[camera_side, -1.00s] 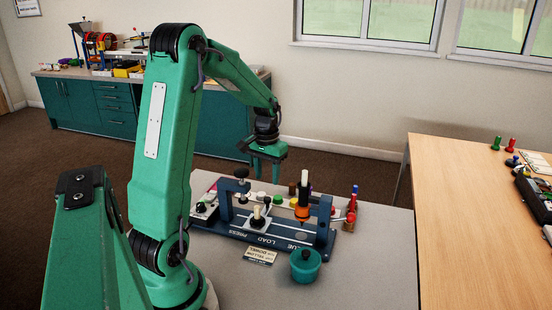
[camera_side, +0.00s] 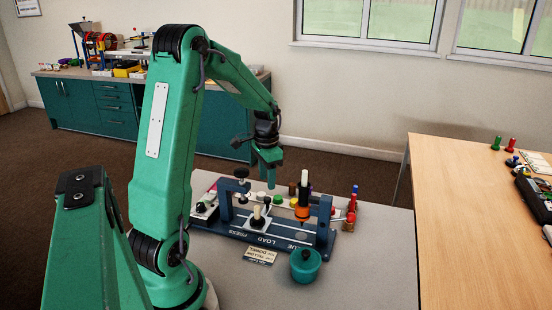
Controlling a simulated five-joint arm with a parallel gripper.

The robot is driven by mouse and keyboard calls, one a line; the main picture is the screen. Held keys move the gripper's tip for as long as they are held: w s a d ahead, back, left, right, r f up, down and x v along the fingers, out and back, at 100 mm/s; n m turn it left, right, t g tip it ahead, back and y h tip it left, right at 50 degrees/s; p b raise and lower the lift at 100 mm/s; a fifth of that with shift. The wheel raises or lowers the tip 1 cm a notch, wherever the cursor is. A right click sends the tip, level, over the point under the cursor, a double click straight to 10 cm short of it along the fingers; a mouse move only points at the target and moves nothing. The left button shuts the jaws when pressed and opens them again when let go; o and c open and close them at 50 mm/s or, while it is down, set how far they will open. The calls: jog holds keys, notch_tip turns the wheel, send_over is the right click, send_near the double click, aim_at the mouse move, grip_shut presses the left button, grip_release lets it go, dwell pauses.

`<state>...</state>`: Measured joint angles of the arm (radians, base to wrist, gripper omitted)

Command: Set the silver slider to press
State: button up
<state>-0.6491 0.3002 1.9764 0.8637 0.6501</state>
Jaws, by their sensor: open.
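The silver slider (camera_side: 257,226) is a pale square plate with an upright cream-topped peg. It sits on the blue fixture (camera_side: 217,230), beside the word LOAD on the front edge. The PRESS label lies to its left and GLUE to its right. The press, with a black knob (camera_side: 241,172), stands on an arch at the left. An orange glue dispenser (camera_side: 302,212) stands on the right arch. My gripper (camera_side: 269,184) points down above and slightly right of and behind the slider, apart from it. It is open and seen nearly edge-on; nothing shows in it.
A teal pot (camera_side: 305,263) stands in front of the fixture, with a small printed card (camera_side: 260,256) left of it. Several coloured pieces stand behind the fixture. Red and blue items (camera_side: 352,204) stand at its right end. The grey table (camera_side: 378,255) is clear at the right.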

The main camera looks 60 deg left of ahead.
aim_at(267, 198)
jog(key=shift+f, duration=3.45)
jog(key=shift+s, duration=0.1)
grip_shut()
